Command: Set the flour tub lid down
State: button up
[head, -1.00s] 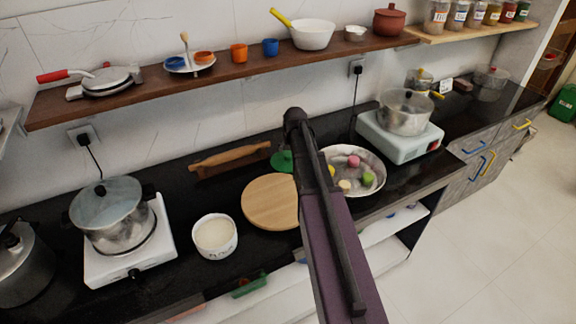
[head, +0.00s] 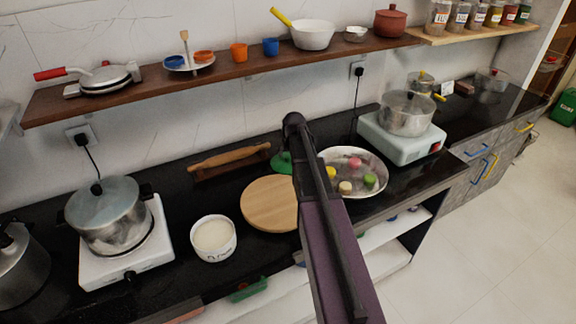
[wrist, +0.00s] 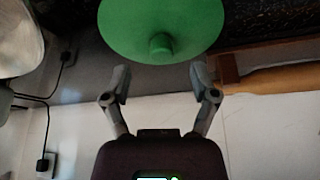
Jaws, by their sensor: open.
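The green flour tub lid (head: 282,163) lies on the black counter behind the round wooden board, partly hidden by my arm. In the wrist view the lid (wrist: 188,22) is large, with its knob facing the gripper. My gripper (wrist: 160,78) is open. Its two fingers stand apart on either side of the knob's line, and the knob shows just beyond the gap; no finger is seen gripping it. In the head view the gripper is hidden behind my arm. The white flour tub (head: 213,253) stands uncovered on the counter, with pale contents showing.
The wooden board (head: 262,204) lies between the tub and a metal plate (head: 335,160) of coloured pieces. A rolling pin (head: 229,156) rests behind. A pot (head: 108,215) on a white stove stands left. The brown shelf (head: 215,80) overhangs the counter's back.

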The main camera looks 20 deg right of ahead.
aim_at(288, 157)
jog(key=shift+b+x, duration=1.4)
jog(key=shift+x, duration=0.4)
grip_shut()
